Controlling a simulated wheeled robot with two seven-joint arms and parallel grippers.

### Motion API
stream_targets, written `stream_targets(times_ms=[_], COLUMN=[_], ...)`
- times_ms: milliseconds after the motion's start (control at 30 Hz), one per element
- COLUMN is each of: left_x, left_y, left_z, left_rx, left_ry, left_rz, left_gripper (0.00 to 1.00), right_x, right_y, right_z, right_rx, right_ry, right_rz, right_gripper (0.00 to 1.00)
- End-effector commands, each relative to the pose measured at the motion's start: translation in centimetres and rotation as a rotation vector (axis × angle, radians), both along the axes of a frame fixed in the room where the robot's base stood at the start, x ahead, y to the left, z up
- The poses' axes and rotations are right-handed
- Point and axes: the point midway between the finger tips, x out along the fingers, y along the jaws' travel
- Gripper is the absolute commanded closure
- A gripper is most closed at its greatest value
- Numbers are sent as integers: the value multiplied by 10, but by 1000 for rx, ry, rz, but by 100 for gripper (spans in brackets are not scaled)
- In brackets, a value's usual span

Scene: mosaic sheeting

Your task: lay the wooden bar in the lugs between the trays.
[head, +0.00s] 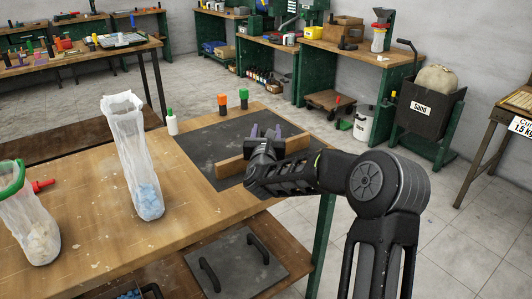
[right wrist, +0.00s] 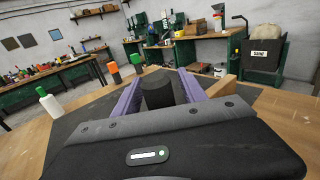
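The wooden bar (head: 232,165) is a light brown strip running left to right over the dark mat (head: 205,142) at the bench's right end. My right gripper (head: 266,131) is at the bar's middle and hides part of it. Its two purple fingers stand apart, with a dark rounded piece close between them in the right wrist view (right wrist: 160,78). I cannot tell whether they press on it. The bar's right part (right wrist: 222,86) shows beside the right finger. I cannot make out the lugs or the trays they belong to. My left gripper is out of view.
A white bottle (head: 171,123), an orange-topped bottle (head: 222,102) and a green-topped bottle (head: 244,98) stand around the mat's far edge. Clear bags (head: 128,140) stand left. A dark plate with two handles (head: 240,272) lies on a lower shelf.

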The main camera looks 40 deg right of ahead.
Motion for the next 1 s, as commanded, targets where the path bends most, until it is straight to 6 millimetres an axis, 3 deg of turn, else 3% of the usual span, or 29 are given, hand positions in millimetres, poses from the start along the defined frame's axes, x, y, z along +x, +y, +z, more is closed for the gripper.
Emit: stream_targets(times_ms=[567,1000], left_x=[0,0], left_y=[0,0], left_z=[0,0], left_rx=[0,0], left_ry=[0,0], left_rz=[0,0], left_gripper=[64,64], right_x=[0,0], right_y=[0,0], right_z=[0,0], right_rx=[0,0], right_ry=[0,0], right_rz=[0,0], right_gripper=[99,100])
